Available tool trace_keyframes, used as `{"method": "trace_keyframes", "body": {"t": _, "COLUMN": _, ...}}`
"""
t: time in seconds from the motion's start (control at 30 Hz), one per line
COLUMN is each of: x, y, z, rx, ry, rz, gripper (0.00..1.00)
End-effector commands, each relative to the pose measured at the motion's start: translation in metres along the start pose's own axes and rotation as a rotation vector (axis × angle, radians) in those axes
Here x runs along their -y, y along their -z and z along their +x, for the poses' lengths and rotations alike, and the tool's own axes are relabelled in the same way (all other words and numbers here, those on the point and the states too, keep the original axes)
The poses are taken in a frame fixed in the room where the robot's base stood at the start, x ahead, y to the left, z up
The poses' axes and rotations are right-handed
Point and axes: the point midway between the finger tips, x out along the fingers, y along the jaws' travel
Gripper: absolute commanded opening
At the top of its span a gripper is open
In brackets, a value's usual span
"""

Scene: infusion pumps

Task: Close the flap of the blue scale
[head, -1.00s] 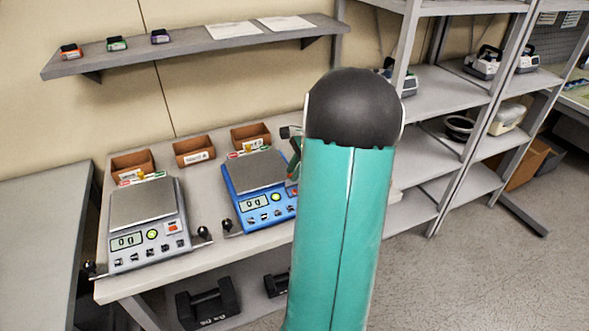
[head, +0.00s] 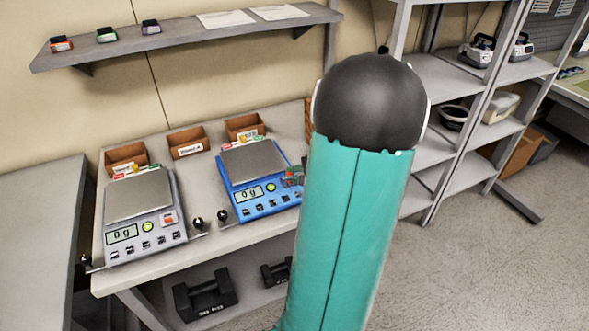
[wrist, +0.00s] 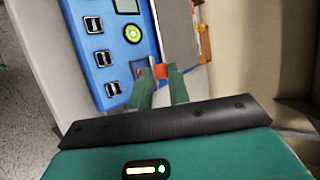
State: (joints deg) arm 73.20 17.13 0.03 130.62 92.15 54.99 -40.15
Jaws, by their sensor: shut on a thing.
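The blue scale (head: 258,199) stands on the bench, its grey plate (head: 252,158) empty and its display reading 0 g. In the wrist view, its blue front panel (wrist: 102,62) with buttons and a lit green button fills the upper left. My gripper (wrist: 160,74) is at the panel's end beside the plate. Its two green fingers are shut on a small orange-red piece (wrist: 160,71), which seems to be the flap; its exact angle is unclear. In the head view, my arm covers the scale's right end and most of my gripper.
A grey scale (head: 140,215) stands to the left. Brown bins (head: 187,142) stand behind both scales. Small dark knobs (head: 222,215) stick out near the scales' front corners. A wall shelf (head: 190,40) hangs above; shelving stands right.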

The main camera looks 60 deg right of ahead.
Motion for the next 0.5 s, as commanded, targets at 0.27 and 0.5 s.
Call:
{"method": "trace_keyframes", "body": {"t": 0.27, "x": -0.015, "y": -0.001, "z": 0.001, "rx": 0.004, "ry": 0.207, "rz": -0.082, "gripper": 0.00}}
{"method": "trace_keyframes", "body": {"t": 0.5, "x": -0.021, "y": -0.001, "z": 0.002, "rx": 0.006, "ry": 0.322, "rz": -0.133, "gripper": 0.00}}
